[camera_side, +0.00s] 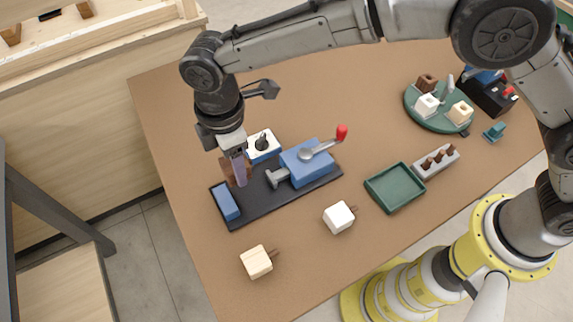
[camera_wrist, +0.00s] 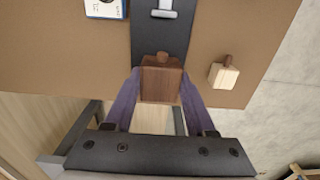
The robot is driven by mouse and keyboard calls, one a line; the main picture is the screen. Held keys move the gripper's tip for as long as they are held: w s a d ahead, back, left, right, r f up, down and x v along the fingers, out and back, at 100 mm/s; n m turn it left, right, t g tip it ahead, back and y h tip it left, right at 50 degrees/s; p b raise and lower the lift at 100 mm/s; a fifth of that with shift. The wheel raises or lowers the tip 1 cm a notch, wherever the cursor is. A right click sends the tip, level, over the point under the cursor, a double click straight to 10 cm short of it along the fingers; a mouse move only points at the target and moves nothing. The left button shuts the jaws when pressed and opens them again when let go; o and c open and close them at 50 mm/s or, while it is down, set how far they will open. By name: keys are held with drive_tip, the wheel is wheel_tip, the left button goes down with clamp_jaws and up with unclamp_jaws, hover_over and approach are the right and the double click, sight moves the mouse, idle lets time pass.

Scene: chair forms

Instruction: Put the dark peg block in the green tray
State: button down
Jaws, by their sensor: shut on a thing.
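The dark brown peg block (camera_wrist: 160,84) is between the two purple fingers of my gripper (camera_wrist: 160,76) in the wrist view, with its short peg on the far side. In the side view my gripper (camera_side: 236,170) is shut on the dark block (camera_side: 227,172), partly hidden by a finger, at the back-left end of the black fixture base. I cannot tell whether the block touches the base. The green tray (camera_side: 370,190) lies to the right of the fixture, apart from my gripper, and looks empty.
The fixture has a blue clamp (camera_side: 304,164) with a red-knobbed lever and a blue block (camera_side: 225,202). A white-topped switch box (camera_side: 263,145) stands behind. A white peg block (camera_side: 338,218) and pale wooden block (camera_side: 256,262) lie in front. A grey peg rack (camera_side: 436,162) stands beside the tray.

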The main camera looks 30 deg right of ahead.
drive_tip(key=shift+r, duration=0.1)
drive_tip(key=s+d+r, duration=0.1)
drive_tip(key=s+d, duration=1.2)
drive_tip(key=d, duration=0.5)
drive_tip(key=s+d+r, duration=0.1)
drive_tip(key=s+d, duration=1.3)
drive_tip(key=d, duration=0.4)
hover_over(391, 189)
drive_tip(key=s, duration=0.1)
drive_tip(key=f, duration=0.7)
drive_tip(key=shift+s+d+f, duration=0.15)
drive_tip(key=shift+d+f, duration=0.15)
drive_tip(key=shift+f, duration=0.05)
drive_tip(key=shift+w+a+f, duration=0.3)
drive_tip(key=shift+w+f, duration=0.25)
drive_tip(key=shift+f, duration=1.7)
drive_tip(key=shift+f, duration=0.15)
